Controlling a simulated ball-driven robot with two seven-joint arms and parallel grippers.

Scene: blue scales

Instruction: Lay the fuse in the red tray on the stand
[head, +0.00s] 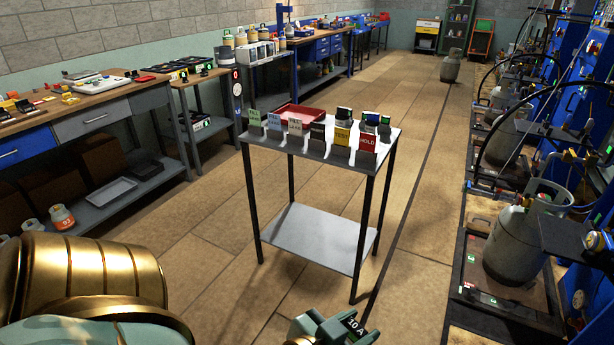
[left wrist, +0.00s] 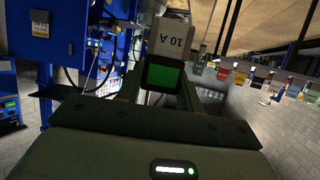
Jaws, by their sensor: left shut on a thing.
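The red tray (head: 300,112) lies at the back left of the top of the grey stand (head: 318,155). Cards along the stand's near edge partly hide it. My left gripper (head: 332,328) is at the bottom edge of the head view, nearer to me than the stand and apart from it. In the left wrist view the fuse (left wrist: 172,38) is a pale block marked 10 A between the fingers (left wrist: 160,70). My right gripper is not in view.
Several upright cards, one yellow TEST card (head: 341,135) and one red HOLD card (head: 367,138), line the stand's near edge. Workbenches (head: 90,120) run along the left. Gas cylinders (head: 520,240) stand on the right. Floor around the stand is clear.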

